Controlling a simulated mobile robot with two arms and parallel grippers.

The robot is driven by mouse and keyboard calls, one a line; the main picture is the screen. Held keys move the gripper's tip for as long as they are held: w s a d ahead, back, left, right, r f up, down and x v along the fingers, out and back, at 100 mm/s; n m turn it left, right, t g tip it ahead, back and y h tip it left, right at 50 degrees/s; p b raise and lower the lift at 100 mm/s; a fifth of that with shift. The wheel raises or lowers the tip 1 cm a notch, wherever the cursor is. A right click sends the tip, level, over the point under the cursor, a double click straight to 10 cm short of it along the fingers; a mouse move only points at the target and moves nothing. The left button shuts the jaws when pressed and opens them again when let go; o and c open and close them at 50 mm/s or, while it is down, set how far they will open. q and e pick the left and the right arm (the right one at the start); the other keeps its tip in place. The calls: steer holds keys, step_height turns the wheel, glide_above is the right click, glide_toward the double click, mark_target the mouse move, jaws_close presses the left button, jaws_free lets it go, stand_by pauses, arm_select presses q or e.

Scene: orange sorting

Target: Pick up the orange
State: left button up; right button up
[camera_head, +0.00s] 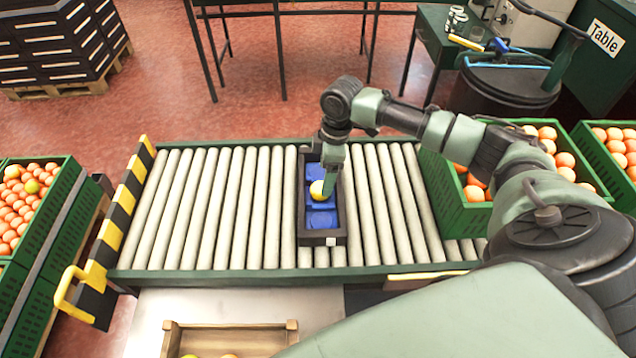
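A yellow-orange fruit (317,190) is in the narrow dark tray (322,238) with blue compartments, which sits on the roller conveyor (220,210). My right gripper (326,184) points down over this tray, right at the fruit. A green finger covers the fruit's right side. I cannot tell whether the fingers grip it or whether it rests on the blue insert (320,219). More fruit (228,356) shows in a wooden crate (230,339) at the bottom edge, mostly cut off. My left gripper is not in view.
Green crates of oranges stand at the right (460,205) and left (45,235). A yellow-black striped barrier (118,215) closes the conveyor's left end. A dark bin (500,95) stands behind my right arm.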

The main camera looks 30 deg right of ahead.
mark_target(321, 184)
steer(key=f, duration=0.3)
steer(key=a+f, duration=0.1)
steer(key=shift+w+f, duration=0.35)
steer(key=shift+f, duration=0.4)
steer(key=c, duration=1.5)
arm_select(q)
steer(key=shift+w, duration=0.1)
